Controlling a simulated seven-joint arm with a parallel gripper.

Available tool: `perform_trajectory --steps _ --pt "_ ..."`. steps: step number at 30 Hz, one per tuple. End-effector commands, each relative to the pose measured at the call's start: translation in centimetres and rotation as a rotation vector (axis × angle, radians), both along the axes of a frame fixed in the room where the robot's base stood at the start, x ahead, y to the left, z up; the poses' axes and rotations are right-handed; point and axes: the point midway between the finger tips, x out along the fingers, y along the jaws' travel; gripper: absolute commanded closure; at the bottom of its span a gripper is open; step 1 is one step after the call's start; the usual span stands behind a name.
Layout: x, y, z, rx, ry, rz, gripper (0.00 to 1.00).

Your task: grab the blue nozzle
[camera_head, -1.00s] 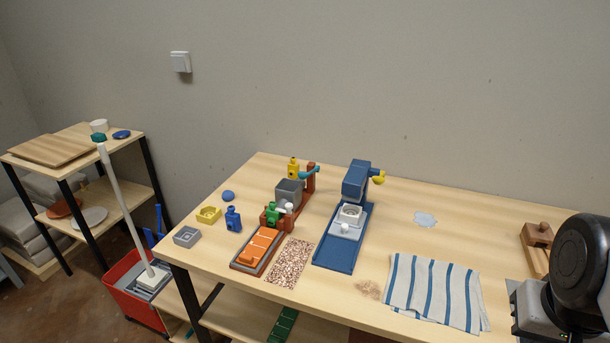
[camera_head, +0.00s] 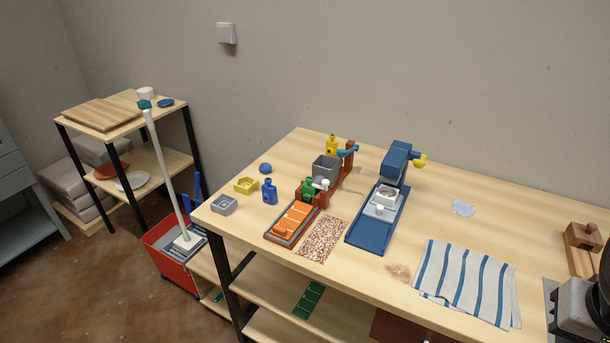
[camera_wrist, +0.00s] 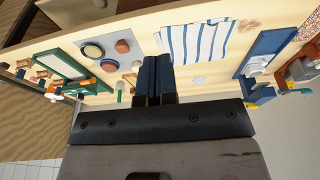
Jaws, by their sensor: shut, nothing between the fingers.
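The blue nozzle (camera_head: 269,192) stands upright near the left end of the wooden table in the head view, between a yellow square dish and an orange-topped stand. I cannot make it out in the wrist view. My gripper (camera_wrist: 157,62) shows in the wrist view with its two dark fingers together and nothing between them. It is over the table near the striped cloth, well away from the nozzle. The fingers are not in the head view; only part of my arm shows at the right edge.
The yellow dish (camera_head: 246,185), grey dish (camera_head: 224,205) and blue disc (camera_head: 265,168) lie near the nozzle. The orange-topped stand (camera_head: 292,222) with a green nozzle (camera_head: 308,189) and the blue machine (camera_head: 372,233) stand to its right. The striped cloth (camera_head: 465,282) lies further right.

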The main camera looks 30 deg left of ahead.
Motion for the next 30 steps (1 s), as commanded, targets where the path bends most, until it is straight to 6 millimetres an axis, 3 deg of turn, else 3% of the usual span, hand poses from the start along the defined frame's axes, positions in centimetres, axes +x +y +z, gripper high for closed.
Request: perform_trajectory --steps 10,25,30 --pt "0.00 0.00 0.00 0.000 0.000 0.000 1.00" --pt "0.00 0.00 0.00 0.000 0.000 0.000 0.25" --pt "0.00 0.00 0.00 0.000 0.000 0.000 0.23"
